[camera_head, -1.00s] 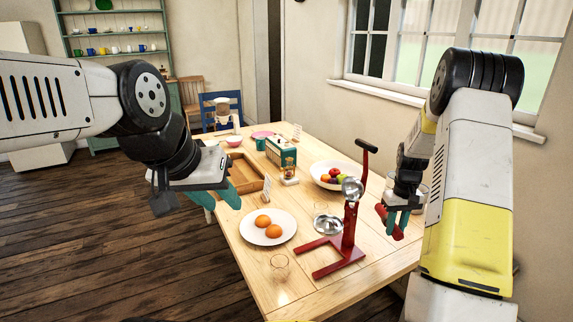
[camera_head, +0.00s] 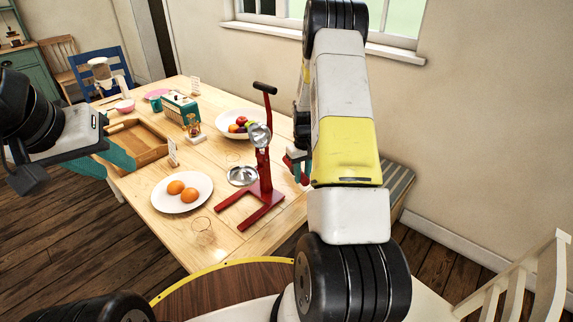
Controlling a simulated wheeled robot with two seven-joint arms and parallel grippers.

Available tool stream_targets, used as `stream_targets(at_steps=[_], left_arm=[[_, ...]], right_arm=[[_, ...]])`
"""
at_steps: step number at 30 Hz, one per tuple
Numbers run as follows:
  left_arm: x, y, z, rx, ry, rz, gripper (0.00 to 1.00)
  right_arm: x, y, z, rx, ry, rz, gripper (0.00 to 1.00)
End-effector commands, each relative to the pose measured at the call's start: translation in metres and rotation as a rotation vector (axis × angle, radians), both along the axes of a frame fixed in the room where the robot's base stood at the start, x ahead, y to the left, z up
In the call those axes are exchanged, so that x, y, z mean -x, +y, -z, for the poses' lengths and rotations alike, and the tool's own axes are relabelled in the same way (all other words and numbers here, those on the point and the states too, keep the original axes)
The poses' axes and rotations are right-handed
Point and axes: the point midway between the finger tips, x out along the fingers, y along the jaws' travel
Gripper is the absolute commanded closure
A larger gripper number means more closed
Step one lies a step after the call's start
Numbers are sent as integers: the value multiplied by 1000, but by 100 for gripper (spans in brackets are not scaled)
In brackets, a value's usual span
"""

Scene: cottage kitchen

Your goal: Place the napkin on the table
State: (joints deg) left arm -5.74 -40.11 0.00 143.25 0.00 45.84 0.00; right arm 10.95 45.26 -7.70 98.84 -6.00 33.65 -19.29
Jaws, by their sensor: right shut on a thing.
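My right gripper (camera_head: 297,167) is beside the right edge of the wooden table (camera_head: 225,165), partly hidden by my own arm. It is shut on a small red thing (camera_head: 304,178); only a bit of it shows, and I cannot tell for sure that it is the napkin. No other napkin is plain to see on the table. My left gripper (camera_head: 118,158), with teal fingers, is over the table's left edge near the wooden tray (camera_head: 153,155). Its far side is hidden, so its opening is unclear.
A red lever press (camera_head: 262,185) stands near the right edge, beside a metal dish (camera_head: 242,176). A white plate (camera_head: 160,200) with oranges and a clear glass (camera_head: 202,226) are at the front. A striped bench (camera_head: 397,185) is at right.

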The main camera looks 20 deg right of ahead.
Motion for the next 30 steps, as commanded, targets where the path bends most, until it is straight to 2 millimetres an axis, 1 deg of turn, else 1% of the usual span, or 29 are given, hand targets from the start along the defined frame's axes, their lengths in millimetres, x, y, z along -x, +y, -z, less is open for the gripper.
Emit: stream_targets(at_steps=[1,4,14,15,18,26,30], left_arm=[[0,0,0,0,0,0,64],[0,0,0,0,0,0,64],[0,0,0,0,0,0,64],[0,0,0,0,0,0,64],[0,0,0,0,0,0,64],[0,0,0,0,0,0,64],[0,0,0,0,0,0,64]], right_arm=[[1,0,9,0,4,0,100],[0,0,20,0,2,0,100],[0,0,23,0,1,0,100],[0,0,23,0,1,0,71],[0,0,23,0,1,0,54],[0,0,23,0,1,0,54],[-1,0,16,0,-1,0,54]])
